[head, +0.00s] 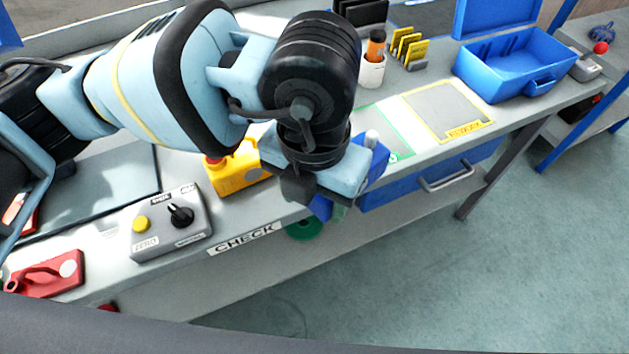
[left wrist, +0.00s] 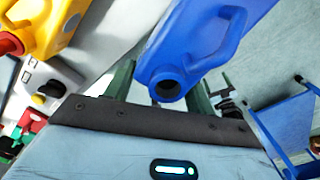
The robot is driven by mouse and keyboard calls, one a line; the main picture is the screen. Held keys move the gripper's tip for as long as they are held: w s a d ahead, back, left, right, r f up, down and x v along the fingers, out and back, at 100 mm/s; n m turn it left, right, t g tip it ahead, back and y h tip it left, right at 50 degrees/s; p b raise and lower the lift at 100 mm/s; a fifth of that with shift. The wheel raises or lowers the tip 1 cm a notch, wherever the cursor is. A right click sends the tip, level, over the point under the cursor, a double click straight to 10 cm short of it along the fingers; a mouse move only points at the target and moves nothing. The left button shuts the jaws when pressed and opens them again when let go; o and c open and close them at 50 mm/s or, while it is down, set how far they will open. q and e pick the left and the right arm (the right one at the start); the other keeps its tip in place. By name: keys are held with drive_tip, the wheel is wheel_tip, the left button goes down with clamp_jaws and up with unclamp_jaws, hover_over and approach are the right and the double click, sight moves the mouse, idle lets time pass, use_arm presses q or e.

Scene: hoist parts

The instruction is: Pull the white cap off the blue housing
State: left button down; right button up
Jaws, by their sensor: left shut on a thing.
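The blue housing (head: 375,164) is mostly hidden behind my left gripper in the head view, at the bench's front edge. In the left wrist view the housing (left wrist: 208,35) is a jug-like body with a handle and a dark round opening facing the camera. A small white piece (head: 371,138), which looks like the white cap, shows at the housing's upper end in the head view. I cannot tell how it is seated. My left gripper (left wrist: 160,85) is shut on the blue housing, its green fingers on either side. My right gripper is not in view.
A yellow jug-like part (head: 236,170) with a red cap stands close left of the gripper. A grey control box (head: 171,222) and a red part (head: 45,278) lie further left. An open blue case (head: 513,70) is at the right. A blue drawer (head: 430,175) is under the bench.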

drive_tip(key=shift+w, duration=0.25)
use_arm(q)
drive_tip(key=shift+w, duration=0.15)
drive_tip(key=shift+w+a, duration=0.1)
drive_tip(key=shift+w, duration=0.75)
drive_tip(key=shift+w+a+b, duration=0.1)
drive_tip(key=shift+w+b, duration=0.35)
drive_tip(key=shift+w, duration=1.4)
drive_tip(key=shift+w+a+b, duration=0.2)
drive_tip(key=shift+w+b, duration=0.2)
drive_tip(key=shift+w, duration=1.2)
drive_tip(key=shift+w+a, duration=0.1)
drive_tip(key=shift+w, duration=1.3)
drive_tip(key=shift+w+a, duration=0.15)
drive_tip(key=shift+w, duration=0.75)
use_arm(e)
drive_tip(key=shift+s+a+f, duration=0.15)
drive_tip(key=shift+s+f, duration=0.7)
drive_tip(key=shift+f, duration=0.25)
